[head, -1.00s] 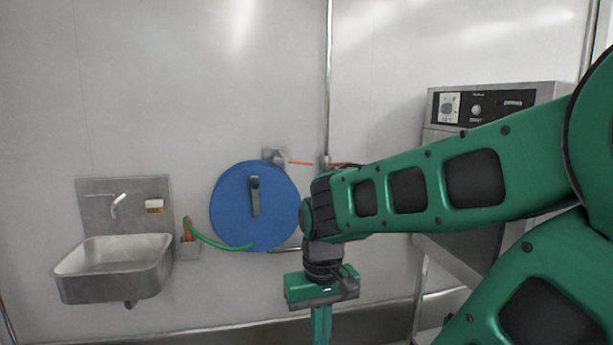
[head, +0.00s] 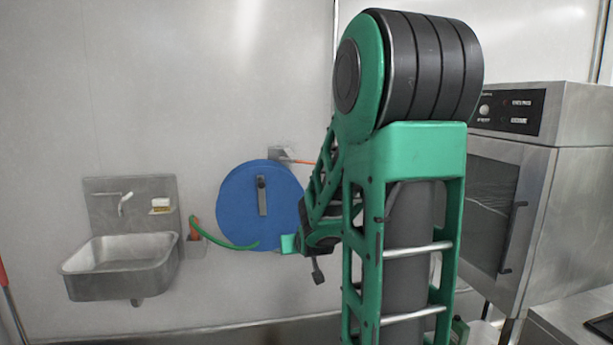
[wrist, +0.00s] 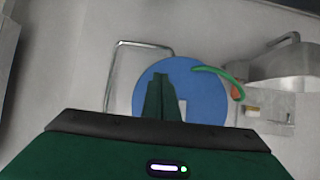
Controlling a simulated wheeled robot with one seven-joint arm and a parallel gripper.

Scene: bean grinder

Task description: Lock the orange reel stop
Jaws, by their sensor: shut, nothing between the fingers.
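A blue round hose reel (head: 240,200) hangs on the wall, with an upright grey bar (head: 262,196) on its face. A thin orange piece (head: 300,162) sticks out right from a grey bracket (head: 280,153) at the reel's top right; my arm hides what lies beyond it. I cannot tell whether this is the stop or how it is set. My gripper (head: 289,244) is at the reel's lower right edge in the head view; contact cannot be told. In the wrist view its green fingers (wrist: 167,88) are together and empty, in front of the reel (wrist: 205,92).
A green hose (head: 222,243) runs left from the reel to a wall holder (head: 196,245) with an orange-red nozzle (head: 193,228). A steel sink (head: 120,268) is at left. A steel oven (head: 545,190) stands at right. A bent metal pipe (wrist: 145,43) shows in the wrist view.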

